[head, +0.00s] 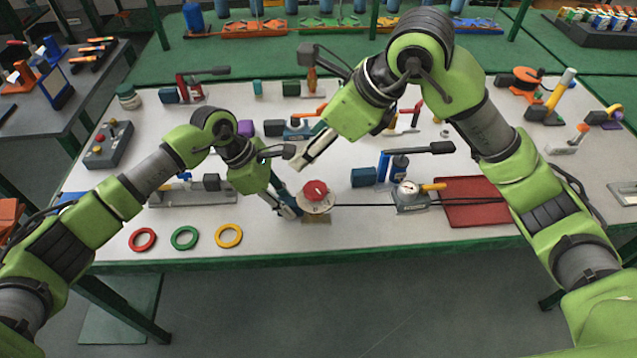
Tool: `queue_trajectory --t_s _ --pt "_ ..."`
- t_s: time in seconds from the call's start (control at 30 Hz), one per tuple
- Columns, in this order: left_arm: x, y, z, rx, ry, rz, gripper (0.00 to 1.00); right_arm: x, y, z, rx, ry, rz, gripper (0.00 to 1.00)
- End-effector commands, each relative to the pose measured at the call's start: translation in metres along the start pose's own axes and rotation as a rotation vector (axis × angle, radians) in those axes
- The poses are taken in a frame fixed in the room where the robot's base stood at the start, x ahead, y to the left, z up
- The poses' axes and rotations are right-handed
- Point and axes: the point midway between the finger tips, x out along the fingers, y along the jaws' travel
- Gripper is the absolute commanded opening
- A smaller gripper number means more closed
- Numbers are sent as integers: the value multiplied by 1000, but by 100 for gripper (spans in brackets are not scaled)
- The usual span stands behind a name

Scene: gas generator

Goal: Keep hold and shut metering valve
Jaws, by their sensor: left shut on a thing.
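A round white vessel with a red top (316,191) stands on a small tan base near the front middle of the table. My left gripper (290,208) is low at its left side and shut on it; the exact contact is partly hidden by the fingers. My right gripper (302,160) is above and behind the vessel, apart from it, pointing down and left. Its fingers are seen edge-on, so their opening is unclear. A dark hose runs right from the vessel past a gauge block with a yellow handle (433,187). I cannot tell which part is the metering valve.
Red, green and yellow rings (229,236) lie at the front left. A red mat (478,203) lies right of the gauge. A blue block with upright parts and a black lever (428,149) stands behind it. A grey button box (108,145) is at far left. The front middle edge is clear.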

Motion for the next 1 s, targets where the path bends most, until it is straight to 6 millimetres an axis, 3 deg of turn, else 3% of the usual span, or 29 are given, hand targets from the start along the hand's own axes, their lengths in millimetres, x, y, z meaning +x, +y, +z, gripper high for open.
queue_trajectory --t_s 0.13,0.37,0.8,1.0 --pt "0 0 1 1 -2 0 0 -2 -11 -37 87 135 -7 52" --pt "0 0 1 1 -2 0 0 7 -14 -56 127 200 -6 52" --pt "0 0 1 1 -2 0 0 88 -12 -72 126 199 -3 52" --pt "0 0 1 1 -2 0 0 110 -13 -76 125 197 -6 52"
